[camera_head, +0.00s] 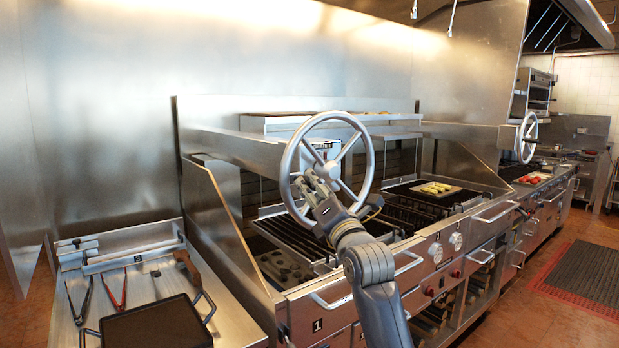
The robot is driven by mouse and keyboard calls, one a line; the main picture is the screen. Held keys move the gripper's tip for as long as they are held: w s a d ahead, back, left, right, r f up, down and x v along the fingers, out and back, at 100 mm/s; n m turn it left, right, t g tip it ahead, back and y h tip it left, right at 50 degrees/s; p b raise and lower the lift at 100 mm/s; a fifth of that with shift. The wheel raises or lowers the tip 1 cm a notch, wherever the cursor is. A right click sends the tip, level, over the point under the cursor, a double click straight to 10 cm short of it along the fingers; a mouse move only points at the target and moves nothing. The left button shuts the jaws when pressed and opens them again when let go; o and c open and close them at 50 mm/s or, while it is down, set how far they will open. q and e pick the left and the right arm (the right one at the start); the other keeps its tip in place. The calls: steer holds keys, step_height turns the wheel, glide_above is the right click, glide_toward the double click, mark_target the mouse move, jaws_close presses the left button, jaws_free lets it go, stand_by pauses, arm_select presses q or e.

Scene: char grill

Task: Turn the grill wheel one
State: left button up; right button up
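Grill wheel one, a large grey spoked handwheel (371,160), stands upright at the front of the hood above the first grill. My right gripper (308,183) is at the lower left part of the wheel, between hub and rim. It overlaps a spoke and the lower rim in the picture. Its fingers are small and grey against the grey wheel, so I cannot tell whether they are closed on it. The gripper and wrist hide part of the lower wheel. My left gripper is not in view.
The first grill grate (290,228) lies below the wheel, with a number 1 on its front panel. A board with yellow food (437,188) rests farther right. A second wheel (527,138) is farther back. A dark pan (155,325) and tongs lie on the left counter.

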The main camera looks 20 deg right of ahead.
steer(key=shift+p+x, duration=0.45)
steer(key=shift+x, duration=1.4)
jaws_close()
